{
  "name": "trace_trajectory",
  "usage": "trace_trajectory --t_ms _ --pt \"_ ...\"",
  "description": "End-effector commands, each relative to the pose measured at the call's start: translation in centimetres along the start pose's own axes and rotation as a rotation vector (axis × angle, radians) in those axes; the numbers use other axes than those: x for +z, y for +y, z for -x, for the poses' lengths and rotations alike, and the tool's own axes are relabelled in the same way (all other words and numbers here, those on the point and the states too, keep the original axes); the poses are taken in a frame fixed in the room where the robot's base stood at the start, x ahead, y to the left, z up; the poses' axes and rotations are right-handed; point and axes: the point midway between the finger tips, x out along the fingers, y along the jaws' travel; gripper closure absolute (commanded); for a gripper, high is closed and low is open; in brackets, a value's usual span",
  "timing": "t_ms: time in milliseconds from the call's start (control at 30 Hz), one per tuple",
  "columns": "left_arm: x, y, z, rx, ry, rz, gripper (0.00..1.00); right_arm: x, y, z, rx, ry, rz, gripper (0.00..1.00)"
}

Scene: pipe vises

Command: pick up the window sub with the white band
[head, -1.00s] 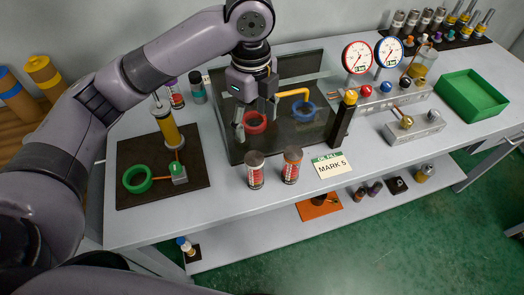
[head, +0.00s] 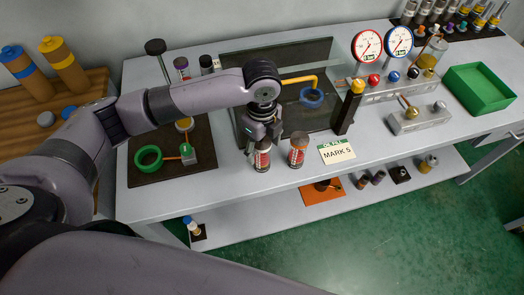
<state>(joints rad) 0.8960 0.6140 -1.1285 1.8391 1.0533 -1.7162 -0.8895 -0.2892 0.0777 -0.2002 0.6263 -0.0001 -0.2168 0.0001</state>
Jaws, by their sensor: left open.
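Two small upright cylinders with dark caps and red-and-white sides stand at the bench's front edge, a left cylinder (head: 262,160) and a right cylinder (head: 297,152). They look like the window subs. The right one shows an orange-brown band; the left one's upper part is partly covered by my gripper, so I cannot clearly make out a white band. My left gripper (head: 259,136) is open, pointing down just above the left cylinder's top, close to it. I cannot tell whether it touches. My right gripper is out of view.
Behind the gripper is a dark tray (head: 290,48) with a blue ring (head: 311,97). A green ring (head: 148,158) lies left. A green bin (head: 480,90) is far right.

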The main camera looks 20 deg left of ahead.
Motion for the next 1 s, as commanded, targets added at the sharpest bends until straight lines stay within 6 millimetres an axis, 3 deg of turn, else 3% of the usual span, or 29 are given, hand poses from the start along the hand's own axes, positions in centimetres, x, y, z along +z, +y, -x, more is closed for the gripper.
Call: trace_trajectory --t_ms 200,467,1000 --pt "0.0 0.1 -2.4 -0.001 -0.001 0.002 0.38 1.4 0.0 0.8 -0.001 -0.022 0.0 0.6" --pt "-0.1 0.0 -2.6 -0.002 -0.001 0.001 0.38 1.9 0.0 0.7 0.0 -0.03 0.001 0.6" --pt "-0.1 0.0 -2.6 -0.002 -0.001 0.001 0.74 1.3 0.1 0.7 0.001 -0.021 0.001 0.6"
